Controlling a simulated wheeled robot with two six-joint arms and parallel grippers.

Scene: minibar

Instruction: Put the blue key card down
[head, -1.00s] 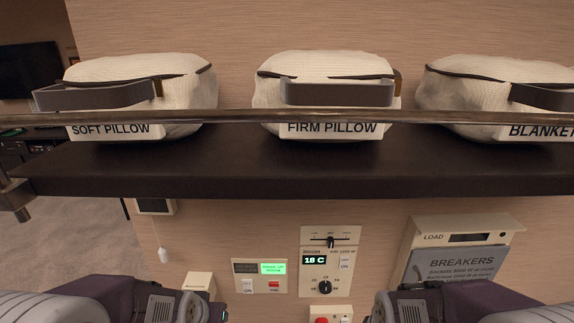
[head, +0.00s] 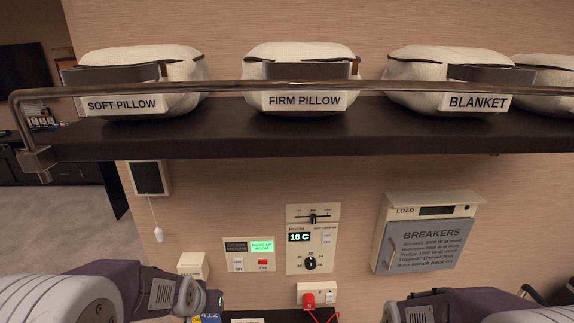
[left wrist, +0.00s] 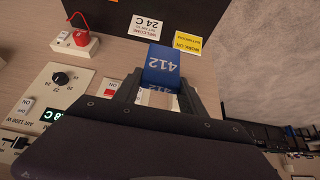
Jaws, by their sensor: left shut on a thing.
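The blue key card (left wrist: 162,65) with white "412" sits at the jaws of my left gripper (left wrist: 156,92) in the left wrist view. My left gripper is shut on it, and the card sticks out past the fingertips. In the head view only a small blue part of the card (head: 209,319) shows at the bottom edge, below my left wrist. My right arm comes in from the lower right in the head view; its jaws are out of the picture.
A cream wall box (head: 193,265), a switch panel (head: 249,254), a thermostat (head: 311,238), a socket with a red plug (head: 316,294) and a breaker box (head: 428,235) are on the wall. A dark shelf (head: 300,134) with a front rail holds pillows and a blanket above.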

